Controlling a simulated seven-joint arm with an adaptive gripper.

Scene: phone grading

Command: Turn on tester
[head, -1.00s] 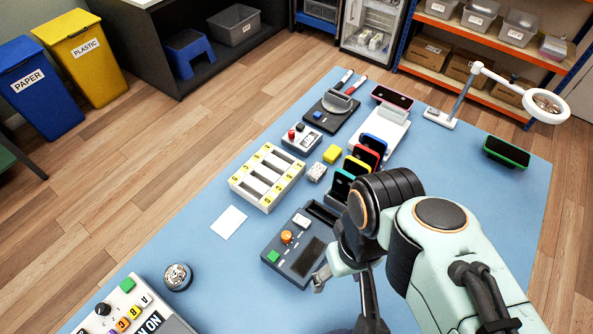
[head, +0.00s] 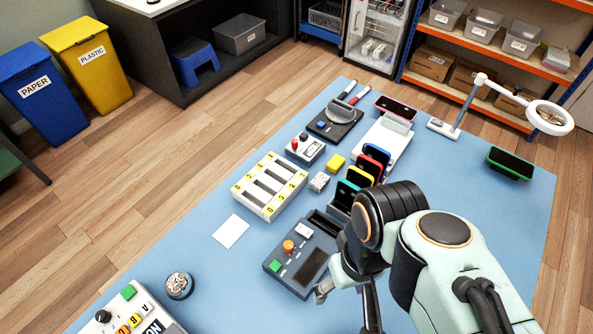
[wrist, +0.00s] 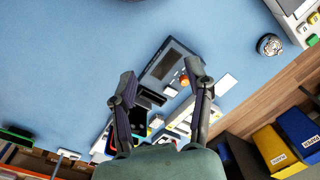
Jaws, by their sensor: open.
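The tester, a dark grey box (head: 285,283), lies on the blue mat, with a green button (head: 275,266), an orange knob (head: 289,246), a dark screen (head: 312,266) and a slot at its far end. My gripper (head: 322,290) is beside the tester's near right corner in the head view; my arm hides much of it. In the wrist view my gripper (wrist: 160,82) is open and empty, its fingers spread, with the tester (wrist: 151,80) and its orange knob (wrist: 184,80) showing between and beyond the fingertips.
Several upright phones (head: 361,178) stand in a rack close beyond my arm. A white slotted tray (head: 248,204), a white card (head: 231,231) and a round metal piece (head: 179,286) lie to the left. A white button console (head: 133,318) sits at the lower left. Mat (head: 205,258) is clear around the card.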

